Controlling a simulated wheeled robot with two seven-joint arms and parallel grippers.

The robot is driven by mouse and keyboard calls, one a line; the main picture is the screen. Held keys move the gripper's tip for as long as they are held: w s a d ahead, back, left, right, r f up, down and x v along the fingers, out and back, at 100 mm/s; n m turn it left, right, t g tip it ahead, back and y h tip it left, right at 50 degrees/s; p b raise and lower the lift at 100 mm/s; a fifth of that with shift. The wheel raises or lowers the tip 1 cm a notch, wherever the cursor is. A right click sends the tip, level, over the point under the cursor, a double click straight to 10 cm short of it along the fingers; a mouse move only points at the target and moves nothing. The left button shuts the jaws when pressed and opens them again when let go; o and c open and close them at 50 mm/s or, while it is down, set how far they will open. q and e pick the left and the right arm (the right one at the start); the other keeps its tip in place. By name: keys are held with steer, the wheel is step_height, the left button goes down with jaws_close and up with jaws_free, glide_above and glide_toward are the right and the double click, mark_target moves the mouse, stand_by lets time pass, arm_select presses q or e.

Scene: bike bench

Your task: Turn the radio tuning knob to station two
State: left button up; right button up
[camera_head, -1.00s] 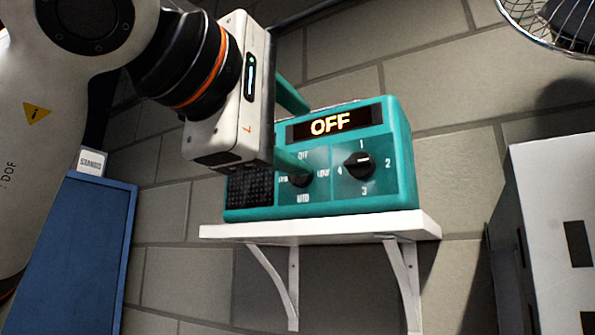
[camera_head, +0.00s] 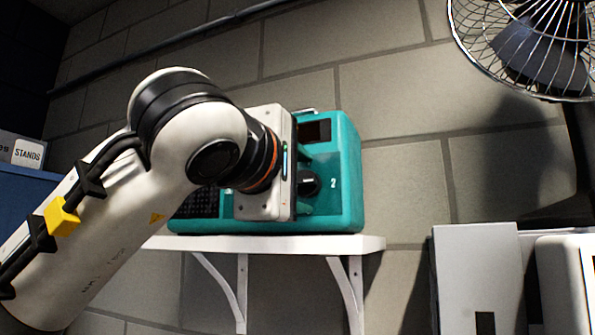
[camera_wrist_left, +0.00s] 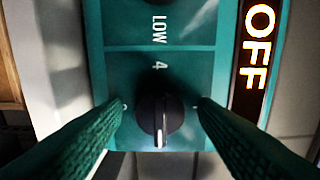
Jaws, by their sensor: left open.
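The teal radio (camera_head: 345,190) sits on a white wall shelf, partly covered by my left arm. Its dark tuning knob (camera_head: 308,183) shows just right of my left gripper, beside the printed 2. In the left wrist view the tuning knob (camera_wrist_left: 160,115) lies between the two green ribbed fingers of my left gripper (camera_wrist_left: 160,104). The fingers are open, one on each side, with a gap to the knob. The knob's pale pointer faces the picture bottom, away from the printed 4. The display (camera_wrist_left: 255,45) reads OFF. My right gripper is not in view.
The white shelf (camera_head: 300,244) is braced to a grey block wall. A wire-cage fan (camera_head: 540,45) hangs at the upper right. Grey-white boxes (camera_head: 475,275) stand at the lower right. A blue cabinet (camera_head: 30,185) is at the far left.

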arm_select(q)
steer(key=shift+w+a, duration=0.1)
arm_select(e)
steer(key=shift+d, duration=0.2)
arm_select(q)
steer(key=c, duration=1)
steer(key=shift+o, duration=0.2)
steer(key=shift+n+b, duration=0.6)
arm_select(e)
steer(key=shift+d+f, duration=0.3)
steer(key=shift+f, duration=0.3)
arm_select(q)
steer(key=o, duration=1)
steer(key=shift+c, duration=0.2)
